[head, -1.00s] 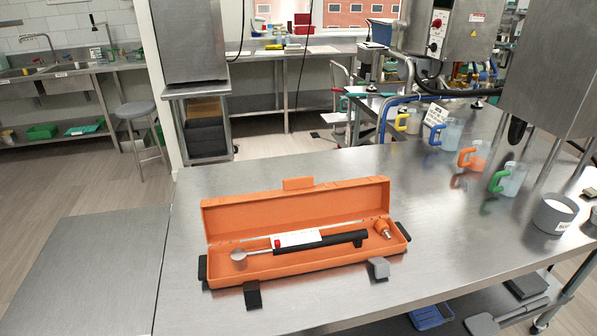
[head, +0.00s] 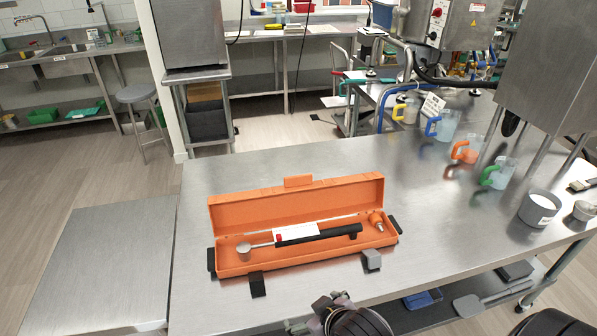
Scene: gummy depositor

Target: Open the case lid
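The orange case (head: 300,258) lies on the steel table with its long front side towards me. Its lid (head: 290,203) is open, standing up along the back edge, with a tab at the middle of its top. Inside lie a black-handled tool (head: 322,236) with a metal end and a white label, and a small orange part with a metal tip (head: 377,222). My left gripper is out of view.
Several jugs with coloured handles (head: 441,125) stand at the table's right back. A grey cup (head: 539,208) with white contents is near the right edge. The table left of and behind the case is clear. A lower shelf holds trays.

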